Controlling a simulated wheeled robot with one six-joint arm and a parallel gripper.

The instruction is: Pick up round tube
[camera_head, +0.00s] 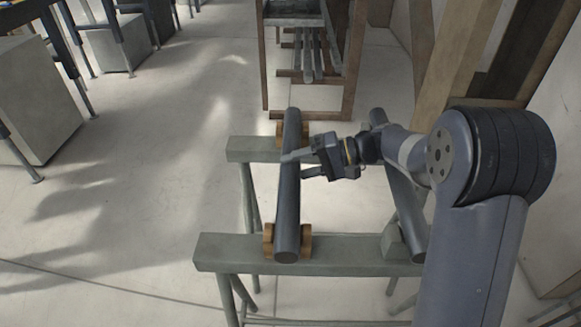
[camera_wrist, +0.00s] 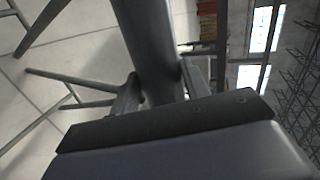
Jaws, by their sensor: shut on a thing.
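A dark grey round tube (camera_head: 288,205) lies lengthwise across two grey-green trestles, over small wooden blocks (camera_head: 306,240). My gripper (camera_head: 292,167) reaches in from the right with its fingers around the tube near its middle. In the wrist view the tube (camera_wrist: 148,40) runs between the two fingers (camera_wrist: 155,90), which are shut on it. The tube appears still at the height of the blocks; whether it touches them cannot be told.
A second grey tube (camera_head: 405,190) lies on the right of the trestles, partly behind my arm. The near trestle (camera_head: 345,247) has a small grey block (camera_head: 393,241) on it. A wooden rack (camera_head: 355,70) with several tubes stands behind. Open floor lies at left.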

